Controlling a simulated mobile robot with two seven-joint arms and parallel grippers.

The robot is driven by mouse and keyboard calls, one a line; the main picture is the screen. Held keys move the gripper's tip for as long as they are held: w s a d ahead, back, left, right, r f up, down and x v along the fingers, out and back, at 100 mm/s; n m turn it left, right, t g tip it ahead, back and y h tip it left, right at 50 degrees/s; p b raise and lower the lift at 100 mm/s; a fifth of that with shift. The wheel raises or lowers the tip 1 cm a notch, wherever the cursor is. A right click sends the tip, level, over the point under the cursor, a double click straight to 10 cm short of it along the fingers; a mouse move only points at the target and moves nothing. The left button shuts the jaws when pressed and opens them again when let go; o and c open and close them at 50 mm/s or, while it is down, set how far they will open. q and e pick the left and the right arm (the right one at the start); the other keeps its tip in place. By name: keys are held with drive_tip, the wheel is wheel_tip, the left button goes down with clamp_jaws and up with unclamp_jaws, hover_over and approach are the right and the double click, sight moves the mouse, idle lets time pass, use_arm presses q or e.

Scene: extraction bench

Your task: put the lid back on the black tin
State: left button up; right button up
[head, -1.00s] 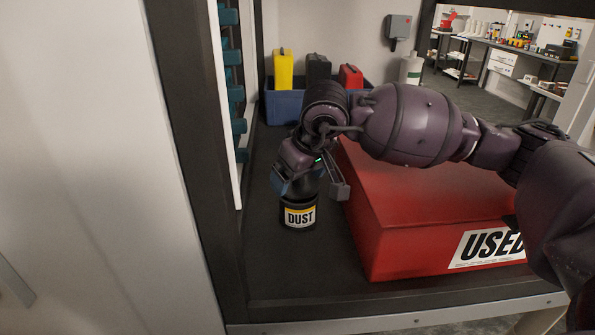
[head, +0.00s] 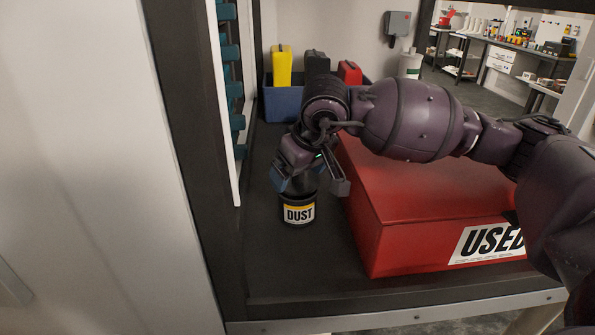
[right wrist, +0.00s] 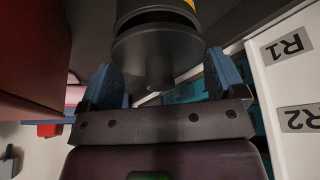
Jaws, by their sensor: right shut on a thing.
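The black tin (head: 299,214), with a yellow and white DUST label, stands upright on the dark bench top, left of the red box. My right gripper (head: 311,184) is directly above it, pointing down. In the right wrist view, the black lid (right wrist: 157,44) is a round disc with a knob between the blue-padded fingers of my right gripper (right wrist: 162,80). The gripper is shut on the lid. The tin (right wrist: 155,8) shows beyond the disc, with a dark gap between them; whether they touch somewhere is unclear. My left gripper is out of view.
A large red box (head: 430,215) marked USED stands close to the right of the tin. A blue bin (head: 284,104) with yellow, black and red cases stands behind. A white panel edge (head: 224,120) and dark post bound the left. Bench in front of the tin is clear.

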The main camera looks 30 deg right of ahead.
drive_tip(key=shift+f+b, duration=0.2)
drive_tip(key=shift+b, duration=0.55)
idle(2.4)
idle(0.4)
drive_tip(key=o, duration=0.6)
drive_tip(key=shift+r+p, duration=1.05)
drive_tip(key=shift+r, duration=2.5)
clamp_jaws()
